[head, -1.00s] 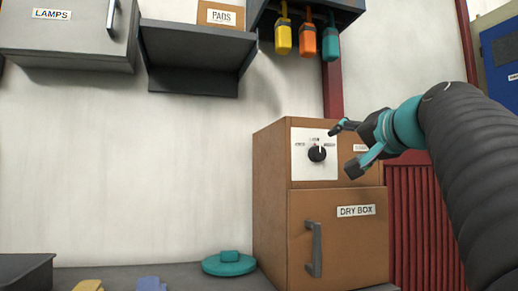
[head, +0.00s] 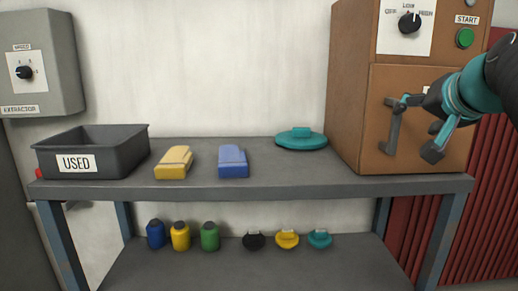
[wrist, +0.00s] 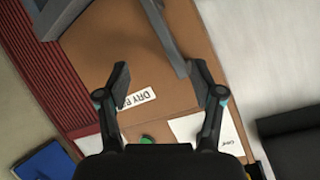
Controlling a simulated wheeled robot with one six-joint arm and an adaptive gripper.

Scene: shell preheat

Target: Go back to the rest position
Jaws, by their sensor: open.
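My gripper (head: 417,128) is open and empty at the right of the head view, in front of the dry box door. In the wrist view (wrist: 158,75) its two fingers are spread with nothing between them. The brown dry box (head: 348,95) stands at the right end of the bench, its door shut. Its grey door handle (head: 392,130) lies close to the upper fingertip in the head view; I cannot tell whether they touch. The handle also shows in the wrist view (wrist: 162,30), beyond the fingers. The black dial (head: 409,23) and green START button (head: 465,38) sit above the door.
The bench (head: 260,187) holds a USED bin (head: 100,140), a yellow pad (head: 174,162), a blue pad (head: 233,161) and a teal lid-like disc (head: 300,139). Several small bottles and lids stand on the lower shelf (head: 250,270). An extractor box (head: 50,60) hangs at left.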

